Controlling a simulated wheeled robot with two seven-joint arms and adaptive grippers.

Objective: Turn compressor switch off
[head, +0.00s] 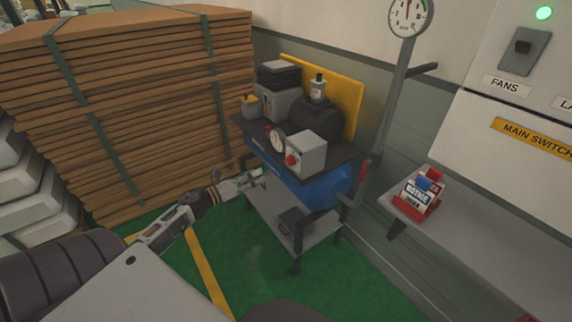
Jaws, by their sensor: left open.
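The compressor has a blue tank (318,190) and stands on a grey wheeled cart or stand. On its front is a light grey box (309,152) with a round red knob (291,160), which looks like the switch; its setting is too small to tell. My left gripper (261,178) is open and empty, in front of the blue tank, below and to the left of the red knob and apart from it. My right gripper is not in view.
A tall stack of strapped brown boards (130,100) stands to the left. A grey shelf (470,238) with a red and blue box (420,194) is at the right. A wall panel has a fans switch (522,48). Green floor (255,245) is clear in front of the cart.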

